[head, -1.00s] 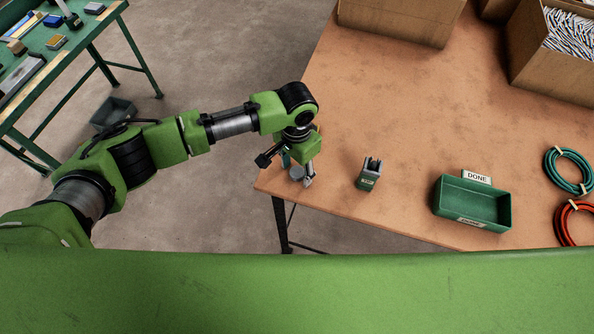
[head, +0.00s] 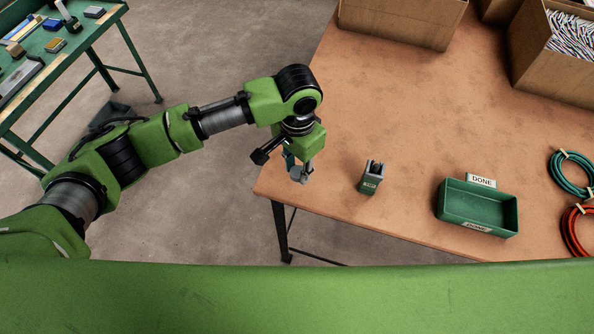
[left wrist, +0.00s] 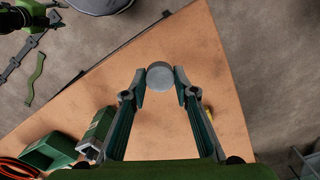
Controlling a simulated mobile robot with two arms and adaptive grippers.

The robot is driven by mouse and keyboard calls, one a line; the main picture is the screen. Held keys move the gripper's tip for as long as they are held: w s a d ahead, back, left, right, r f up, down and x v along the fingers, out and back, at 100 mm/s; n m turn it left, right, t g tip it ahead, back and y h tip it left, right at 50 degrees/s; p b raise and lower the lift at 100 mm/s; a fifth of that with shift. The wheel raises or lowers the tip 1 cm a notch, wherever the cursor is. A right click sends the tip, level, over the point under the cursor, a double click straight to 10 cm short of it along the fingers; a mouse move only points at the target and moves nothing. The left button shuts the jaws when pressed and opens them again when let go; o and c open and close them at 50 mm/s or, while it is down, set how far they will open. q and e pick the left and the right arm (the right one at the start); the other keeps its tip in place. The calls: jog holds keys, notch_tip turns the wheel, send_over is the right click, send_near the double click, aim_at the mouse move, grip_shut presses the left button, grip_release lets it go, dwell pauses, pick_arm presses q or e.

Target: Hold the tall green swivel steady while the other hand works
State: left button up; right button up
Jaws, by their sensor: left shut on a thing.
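My left gripper (head: 301,171) is over the near left corner of the table and points down. In the left wrist view its two fingertips (left wrist: 160,88) press on both sides of a grey round piece (left wrist: 160,76). Only the round grey top of this piece shows clearly; I cannot tell how tall it is or whether it touches the table. A green block with a grey forked top (head: 371,177) stands upright on the table to the right, apart from the gripper. It also shows in the left wrist view (left wrist: 98,130). My right gripper is not in view.
A green bin (head: 478,208) with a DONE label stands further right. Teal (head: 572,172) and red (head: 578,230) coils lie at the right edge. Cardboard boxes (head: 405,22) stand at the back. The middle of the tabletop (head: 420,110) is clear.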

pick_arm(q)
jog(key=s+r+b, duration=0.2)
jog(key=s+r, duration=0.5)
jog(key=s, duration=0.5)
jog(key=shift+d+r, duration=0.4)
jog(key=shift+d, duration=0.05)
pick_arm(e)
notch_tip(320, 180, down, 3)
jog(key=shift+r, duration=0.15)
pick_arm(q)
jog(key=shift+a, duration=0.1)
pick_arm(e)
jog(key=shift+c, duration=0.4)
pick_arm(q)
jog(key=w+a+n+b, duration=0.2)
jog(key=a+n, duration=0.2)
jog(key=a, duration=0.6)
jog(key=w+a+n+b, duration=0.1)
jog(key=a+n+b, duration=0.1)
jog(key=a+n, duration=0.3)
jog(key=shift+w+a+r, duration=0.35)
jog(key=shift+a, duration=2)
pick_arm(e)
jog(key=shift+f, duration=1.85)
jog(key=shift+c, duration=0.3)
